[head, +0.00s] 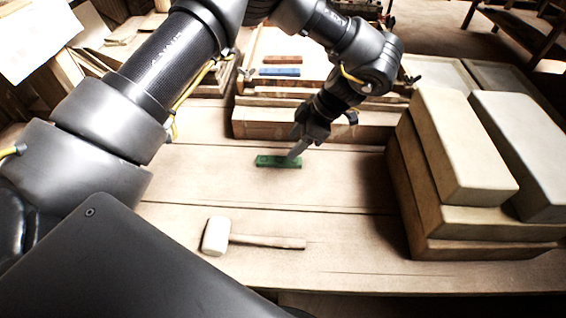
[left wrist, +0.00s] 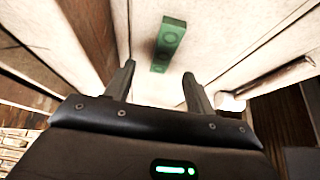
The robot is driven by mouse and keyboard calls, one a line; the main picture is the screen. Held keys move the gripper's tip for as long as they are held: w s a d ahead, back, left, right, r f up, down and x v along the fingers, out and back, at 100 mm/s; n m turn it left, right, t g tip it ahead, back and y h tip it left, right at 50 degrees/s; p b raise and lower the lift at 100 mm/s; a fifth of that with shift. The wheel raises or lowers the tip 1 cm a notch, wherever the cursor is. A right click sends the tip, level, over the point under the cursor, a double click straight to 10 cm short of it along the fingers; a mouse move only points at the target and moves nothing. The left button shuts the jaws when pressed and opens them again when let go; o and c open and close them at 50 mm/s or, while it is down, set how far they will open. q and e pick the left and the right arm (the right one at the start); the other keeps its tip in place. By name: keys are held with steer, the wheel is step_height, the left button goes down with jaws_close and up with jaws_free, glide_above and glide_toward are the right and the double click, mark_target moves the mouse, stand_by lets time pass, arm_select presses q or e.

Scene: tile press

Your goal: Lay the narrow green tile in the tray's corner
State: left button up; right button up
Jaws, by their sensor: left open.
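The narrow green tile (head: 272,161) lies on the wooden table in front of the raised wooden tray (head: 310,125). My left gripper (head: 296,152) is at the tile's right end in the head view. In the left wrist view the green tile (left wrist: 168,44) shows beyond the two fingertips of my left gripper (left wrist: 158,82). The fingers are apart with nothing between them. The tile appears to lie ahead of them, not gripped. My arm hides part of the tray. My right gripper is not in view.
A white-headed mallet (head: 216,237) lies on the table at the front. Stacked pale blocks (head: 465,150) stand on the right. A blue tile (head: 280,72) and a brown tile (head: 283,59) lie behind the arm.

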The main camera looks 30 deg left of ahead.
mark_target(281, 159)
arm_select(q)
steer(key=shift+s+a+f, duration=0.1)
steer(key=shift+s+f, duration=0.05)
steer(key=shift+f, duration=0.25)
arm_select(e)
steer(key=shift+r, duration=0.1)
arm_select(q)
steer(key=x, duration=0.5)
steer(key=shift+s+f, duration=0.1)
jaws_close()
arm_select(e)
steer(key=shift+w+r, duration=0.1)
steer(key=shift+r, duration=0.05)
arm_select(q)
steer(key=shift+r, duration=0.65)
steer(key=s+d+r, duration=0.3)
steer(key=s+r, duration=0.3)
steer(key=s+d+r, duration=0.3)
steer(key=s+r, duration=0.2)
steer(key=s, duration=0.1)
steer(key=shift+s+d+r+p, duration=0.2)
steer(key=shift+d+r+p, duration=0.1)
steer(key=shift+r, duration=0.1)
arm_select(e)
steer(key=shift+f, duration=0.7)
